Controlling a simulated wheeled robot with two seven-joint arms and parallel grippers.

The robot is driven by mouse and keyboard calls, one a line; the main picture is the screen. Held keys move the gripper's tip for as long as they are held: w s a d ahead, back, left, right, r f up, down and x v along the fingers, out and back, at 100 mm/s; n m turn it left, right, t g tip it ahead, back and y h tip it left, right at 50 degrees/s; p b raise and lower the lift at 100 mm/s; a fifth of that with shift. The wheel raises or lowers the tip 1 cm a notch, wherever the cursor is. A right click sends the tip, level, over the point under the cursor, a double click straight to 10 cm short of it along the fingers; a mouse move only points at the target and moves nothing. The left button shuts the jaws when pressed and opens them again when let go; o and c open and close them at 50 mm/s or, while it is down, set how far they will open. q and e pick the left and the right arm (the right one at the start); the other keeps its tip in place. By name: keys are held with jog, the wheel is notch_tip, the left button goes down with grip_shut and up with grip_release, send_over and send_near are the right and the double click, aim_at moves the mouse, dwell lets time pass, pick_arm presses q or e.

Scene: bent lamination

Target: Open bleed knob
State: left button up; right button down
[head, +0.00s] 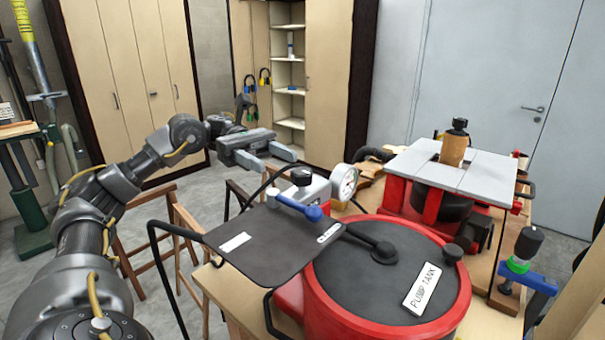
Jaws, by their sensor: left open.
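No knob carries a readable "bleed" label, so I cannot tell which one is the bleed knob. A black knob (301,176) sits on a pale pump block by a round gauge (344,182), above a blue lever (299,207). A third black knob (528,242) tops a fitting with a green ring and a blue handle at the right. My left gripper (268,157) is open and empty, behind and left of the pump block, touching nothing. My right gripper is not in view.
A dark plate (270,240) with a bent-rod frame lies left of the tank lid. A grey-topped red machine (450,170) holding a brown bottle stands behind. A wooden stool (180,230) is below my left arm. Cabinets and a grey door line the back.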

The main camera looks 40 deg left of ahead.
aim_at(302, 171)
pick_arm(q)
jog(key=d+p, duration=0.1)
jog(key=d, duration=0.1)
jog(key=d+p, duration=0.1)
jog(key=d, duration=0.2)
jog(key=s+d, duration=0.1)
jog(key=d, duration=0.1)
jog(key=shift+d+r+p, duration=0.15)
jog(key=shift+d+p, duration=0.2)
jog(key=shift+p, duration=0.05)
jog(key=shift+s+d, duration=0.1)
jog(key=shift+d, duration=0.35)
